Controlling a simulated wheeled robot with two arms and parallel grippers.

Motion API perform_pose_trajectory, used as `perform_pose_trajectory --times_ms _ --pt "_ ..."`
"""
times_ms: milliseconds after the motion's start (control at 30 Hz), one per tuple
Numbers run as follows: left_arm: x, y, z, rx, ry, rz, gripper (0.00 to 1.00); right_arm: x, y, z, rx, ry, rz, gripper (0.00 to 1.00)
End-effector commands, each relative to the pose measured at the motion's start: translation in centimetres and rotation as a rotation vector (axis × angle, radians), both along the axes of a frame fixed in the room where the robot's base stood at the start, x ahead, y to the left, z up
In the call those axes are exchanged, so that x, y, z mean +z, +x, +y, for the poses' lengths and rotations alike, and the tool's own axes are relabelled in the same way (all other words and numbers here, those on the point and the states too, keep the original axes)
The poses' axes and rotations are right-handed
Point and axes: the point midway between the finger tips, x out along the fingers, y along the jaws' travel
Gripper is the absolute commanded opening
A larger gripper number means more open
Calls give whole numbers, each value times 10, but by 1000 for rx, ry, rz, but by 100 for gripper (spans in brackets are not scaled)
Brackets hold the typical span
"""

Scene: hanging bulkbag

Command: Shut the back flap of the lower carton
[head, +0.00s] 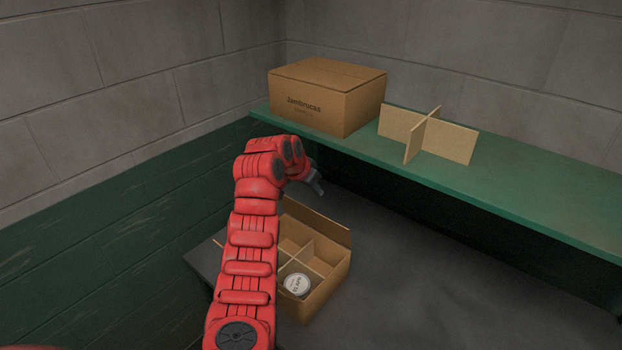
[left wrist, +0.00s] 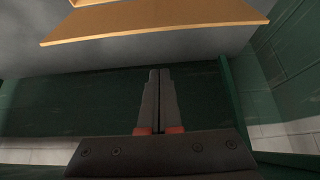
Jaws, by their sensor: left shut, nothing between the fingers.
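The lower carton (head: 328,287) stands open on the grey surface, partly hidden behind my left arm. Its back flap (head: 318,222) stands up from the far edge. Inside are a cardboard divider and a round white-topped item (head: 297,285). My left gripper (head: 318,186) is above and behind the back flap, apart from it as far as I can tell. In the left wrist view its fingers (left wrist: 159,72) are together and empty, with a cardboard flap (left wrist: 155,20) beyond the tips. My right gripper is not in view.
A green shelf (head: 540,215) runs along the back wall, close to my left gripper. On it stand a closed carton (head: 320,100) and a crossed cardboard divider (head: 455,140). The grey surface (head: 430,280) right of the lower carton is clear. A wall is at left.

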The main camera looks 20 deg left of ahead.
Motion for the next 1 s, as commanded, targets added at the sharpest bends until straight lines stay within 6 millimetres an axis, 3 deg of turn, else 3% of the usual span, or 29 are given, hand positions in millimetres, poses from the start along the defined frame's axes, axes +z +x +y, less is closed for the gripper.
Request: perform_pose_trajectory --times_ms 133,600,1000 --pt "-13 9 -4 -1 0 1 0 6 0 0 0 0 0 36" --pt "-20 -24 9 0 2 0 0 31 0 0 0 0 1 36" --pt "-23 -28 10 -1 0 -1 0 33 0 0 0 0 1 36"
